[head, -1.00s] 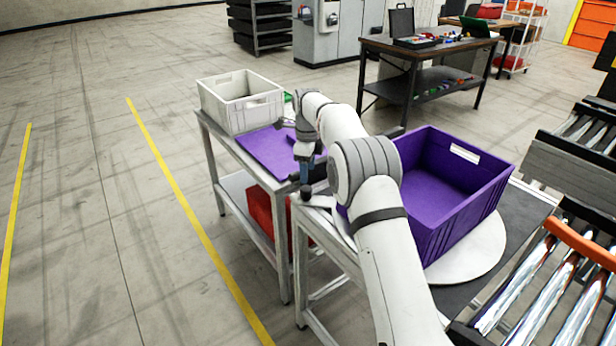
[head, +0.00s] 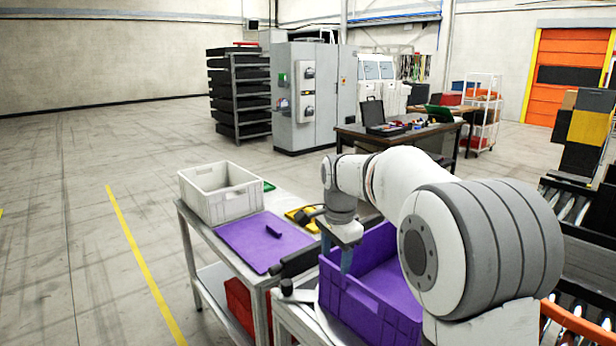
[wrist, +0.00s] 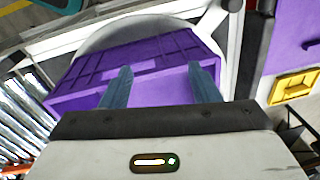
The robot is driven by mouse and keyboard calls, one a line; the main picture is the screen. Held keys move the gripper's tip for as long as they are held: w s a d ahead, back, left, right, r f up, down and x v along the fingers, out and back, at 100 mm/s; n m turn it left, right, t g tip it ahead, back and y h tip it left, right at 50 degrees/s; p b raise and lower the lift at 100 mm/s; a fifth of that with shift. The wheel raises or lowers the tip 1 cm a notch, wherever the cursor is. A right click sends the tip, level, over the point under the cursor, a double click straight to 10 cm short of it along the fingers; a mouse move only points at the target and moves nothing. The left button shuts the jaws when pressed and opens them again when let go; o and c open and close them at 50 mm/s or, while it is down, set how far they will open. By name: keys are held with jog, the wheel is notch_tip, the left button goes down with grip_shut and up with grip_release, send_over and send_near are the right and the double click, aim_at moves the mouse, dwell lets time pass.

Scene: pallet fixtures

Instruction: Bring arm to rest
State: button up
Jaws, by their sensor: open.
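My gripper (head: 347,262) is at the near left wall of the purple crate in the head view, partly hidden behind my wrist. In the wrist view, the two blue-grey fingers of my gripper (wrist: 162,84) stand wide apart with nothing between them. The purple crate (head: 365,314) stands on a round white plate; its outer wall also shows beyond the fingers in the wrist view (wrist: 150,58). My arm hides much of the crate in the head view.
A purple mat (head: 250,240) with a small dark object lies on the table to the left. A light grey crate (head: 222,205) and a yellow tray (head: 303,218) are there too. A red bin (head: 240,304) sits below. Rollers flank the right side. Open floor lies left.

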jog(key=s+d+f+n, duration=0.1)
jog(key=s+d+n, duration=0.2)
jog(key=s, duration=0.6)
jog(key=s+d+f+n+t, duration=0.1)
jog(key=s+d+n, duration=0.2)
jog(key=s, duration=0.7)
jog(key=s+d+f+n, duration=0.2)
jog(key=s+n, duration=0.3)
jog(key=s, duration=0.5)
jog(key=shift+d+t, duration=0.3)
jog(key=shift+d, duration=0.15)
